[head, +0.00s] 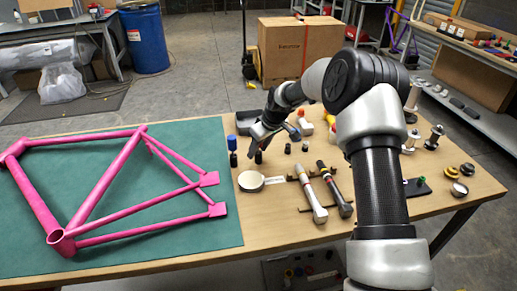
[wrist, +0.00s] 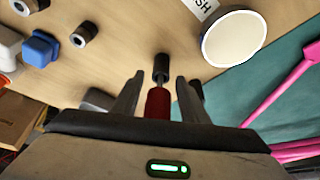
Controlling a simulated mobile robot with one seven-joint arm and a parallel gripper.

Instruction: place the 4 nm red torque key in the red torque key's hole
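The red torque key (wrist: 157,103) shows in the wrist view as a red grip between the two fingers of my gripper (wrist: 160,92). Narrow gaps show on both sides of it, so the fingers look open around it. A small black cylinder (wrist: 160,67) lies in line with its far end. I cannot tell whether the key sits in it or only overlaps it in view. In the head view, my gripper (head: 262,135) is low over the table, with a black piece (head: 258,157) under it. The key's red is not clear there, and no size marking is readable.
A blue-topped piece (head: 231,142) stands close to the left of my gripper. Small black cylinders (head: 288,148) stand to the right. A round cream-topped dish (head: 251,181) and long-handled tools (head: 310,195) lie nearer. A pink frame (head: 100,190) covers the green mat.

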